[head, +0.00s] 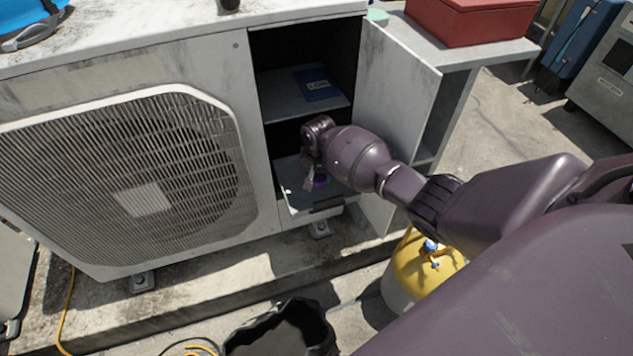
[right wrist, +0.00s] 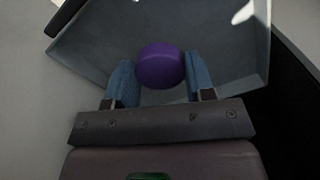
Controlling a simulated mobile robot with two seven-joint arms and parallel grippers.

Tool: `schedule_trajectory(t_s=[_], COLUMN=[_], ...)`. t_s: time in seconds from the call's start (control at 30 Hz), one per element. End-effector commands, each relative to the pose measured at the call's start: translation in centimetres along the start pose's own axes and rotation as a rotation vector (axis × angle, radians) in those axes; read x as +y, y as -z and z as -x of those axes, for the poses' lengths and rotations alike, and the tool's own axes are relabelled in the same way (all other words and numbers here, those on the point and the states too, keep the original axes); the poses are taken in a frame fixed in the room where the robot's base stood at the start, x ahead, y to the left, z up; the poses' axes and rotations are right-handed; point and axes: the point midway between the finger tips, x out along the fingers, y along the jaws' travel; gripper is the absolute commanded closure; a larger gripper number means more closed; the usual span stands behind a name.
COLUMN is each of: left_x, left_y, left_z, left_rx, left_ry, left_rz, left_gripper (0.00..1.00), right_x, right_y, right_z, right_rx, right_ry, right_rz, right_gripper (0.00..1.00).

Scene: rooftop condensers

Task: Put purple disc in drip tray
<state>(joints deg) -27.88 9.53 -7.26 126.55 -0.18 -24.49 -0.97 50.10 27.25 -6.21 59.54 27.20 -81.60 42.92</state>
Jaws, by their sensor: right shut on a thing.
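The purple disc (right wrist: 160,65) is between the two blue fingers of my right gripper (right wrist: 161,80), which is shut on it. In the head view the right gripper (head: 312,178) reaches into the lower part of the open condenser cabinet, and a bit of purple (head: 320,181) shows below the wrist. A grey tray (head: 293,203) slides out at the bottom of the cabinet; it looks like the drip tray. In the right wrist view its grey floor and walls (right wrist: 95,45) lie beyond the disc. I cannot tell whether the disc touches the tray. My left gripper is not in view.
The cabinet door (head: 395,90) stands open right of the arm. A shelf (head: 283,102) holding a dark blue booklet (head: 316,84) is above the gripper. A yellow-topped canister (head: 425,265) and a black tub (head: 275,340) stand on the ground below.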

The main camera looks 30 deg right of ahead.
Motion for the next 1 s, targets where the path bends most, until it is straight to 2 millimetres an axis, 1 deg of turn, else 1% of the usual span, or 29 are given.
schedule_trajectory(t_s=[0.03,0.13,0.2,0.3,0.37,0.47,0.63,0.67,0.8,0.83,1.0], left_x=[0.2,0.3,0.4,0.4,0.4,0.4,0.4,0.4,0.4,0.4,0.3], left_y=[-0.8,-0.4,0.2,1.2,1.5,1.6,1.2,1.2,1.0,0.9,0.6], left_z=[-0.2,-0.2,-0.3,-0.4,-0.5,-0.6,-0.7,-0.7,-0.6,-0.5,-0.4], left_rx=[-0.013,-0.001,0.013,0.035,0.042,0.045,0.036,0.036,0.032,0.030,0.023], left_ry=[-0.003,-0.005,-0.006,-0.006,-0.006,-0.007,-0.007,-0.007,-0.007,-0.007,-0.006], left_rz=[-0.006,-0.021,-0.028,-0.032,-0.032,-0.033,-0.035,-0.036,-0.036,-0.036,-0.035], left_gripper=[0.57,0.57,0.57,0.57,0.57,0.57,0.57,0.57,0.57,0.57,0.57], right_x=[0.3,0.2,0.2,0.1,0.1,0.0,0.1,0.1,0.1,0.1,0.1], right_y=[-0.4,-0.3,-0.3,-0.1,-0.1,-0.1,-0.1,-0.1,-0.1,-0.1,-0.1], right_z=[-2.0,-3.4,-3.7,-3.4,-3.2,-3.2,-3.7,-3.7,-3.6,-3.6,-3.6], right_rx=[-0.012,-0.010,-0.008,-0.003,-0.002,-0.002,-0.003,-0.003,-0.002,-0.002,-0.003], right_ry=[-0.009,-0.008,-0.006,-0.002,-0.001,-0.001,-0.002,-0.002,-0.002,-0.002,-0.002], right_rz=[0.000,0.000,0.000,0.000,0.000,0.000,0.000,0.000,0.000,0.000,0.000], right_gripper=[0.74,0.74,0.74,0.74,0.74,0.74,0.74,0.49,0.28,0.26,0.26])
